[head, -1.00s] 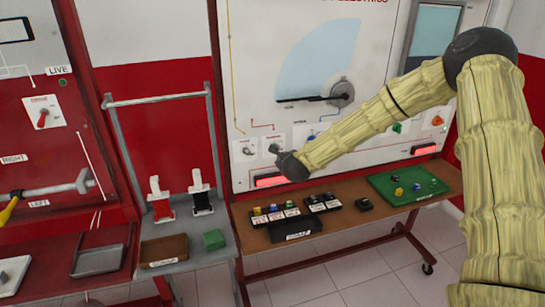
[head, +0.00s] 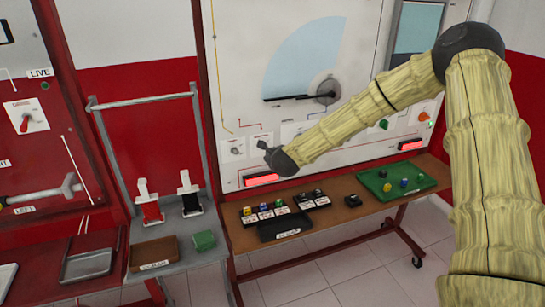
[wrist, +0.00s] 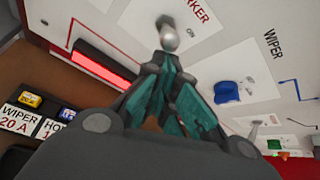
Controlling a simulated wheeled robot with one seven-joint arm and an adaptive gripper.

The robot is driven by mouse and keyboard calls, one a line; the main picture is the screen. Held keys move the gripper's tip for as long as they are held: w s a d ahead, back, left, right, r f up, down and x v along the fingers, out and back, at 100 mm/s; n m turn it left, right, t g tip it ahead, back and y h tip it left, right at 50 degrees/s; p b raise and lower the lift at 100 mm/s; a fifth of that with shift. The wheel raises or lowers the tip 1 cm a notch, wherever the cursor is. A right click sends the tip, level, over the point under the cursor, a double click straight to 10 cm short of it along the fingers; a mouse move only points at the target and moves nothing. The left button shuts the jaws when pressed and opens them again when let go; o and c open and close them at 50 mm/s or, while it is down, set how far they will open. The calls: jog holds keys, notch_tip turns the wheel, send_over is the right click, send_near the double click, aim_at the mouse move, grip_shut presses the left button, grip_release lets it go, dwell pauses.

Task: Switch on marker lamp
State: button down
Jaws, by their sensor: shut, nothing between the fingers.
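The marker lamp switch (wrist: 168,36) is a small silver toggle on a white plate lettered "...RKER" and "ON" in the wrist view. My gripper (wrist: 171,62) is shut and empty, with its fingertips just below the toggle's rounded end in that view. I cannot tell whether they touch. In the head view my gripper (head: 262,146) is in front of the lower left of the white electrics panel (head: 240,60) and covers the marker switch. Which way the lever is set is not clear.
A red lit bar (head: 262,179) is just below my gripper. Another toggle (head: 236,151) is to its left. A blue wiper knob (wrist: 227,91) is to the right in the wrist view. A wooden bench (head: 345,213) below holds labelled blocks and a green mat (head: 378,190).

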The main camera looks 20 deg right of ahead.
jog(key=d+b+v, duration=0.1)
jog(key=b+v, duration=0.3)
jog(key=v, duration=0.5)
jog(key=shift+s+d+f+b, duration=0.15)
jog(key=shift+s+d+b, duration=0.15)
jog(key=shift+s+d, duration=0.1)
jog(key=shift+a, duration=0.15)
dwell(0.6)
